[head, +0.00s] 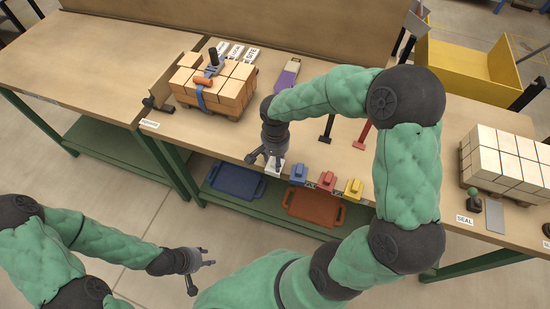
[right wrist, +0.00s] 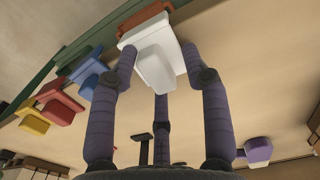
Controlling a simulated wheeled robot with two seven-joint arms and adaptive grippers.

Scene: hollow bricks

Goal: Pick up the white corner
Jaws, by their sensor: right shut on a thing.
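The white corner (head: 274,168) is at the front edge of the table in the head view, at the left end of a row of coloured corners. My right gripper (head: 264,158) reaches down over it and partly hides it. In the right wrist view the white corner (right wrist: 155,62) sits between the fingers, which are shut on it. I cannot tell whether it touches the table. My left gripper (head: 202,277) is low at the lower left, away from the table, with its fingers spread and empty.
Blue (head: 298,172), red (head: 326,181) and yellow (head: 353,187) corners stand just right of the white one. A strapped brick stack (head: 232,90) is behind to the left. Blue (head: 237,180) and orange (head: 312,207) trays lie below the table edge. Pale bricks (head: 505,155) stand at right.

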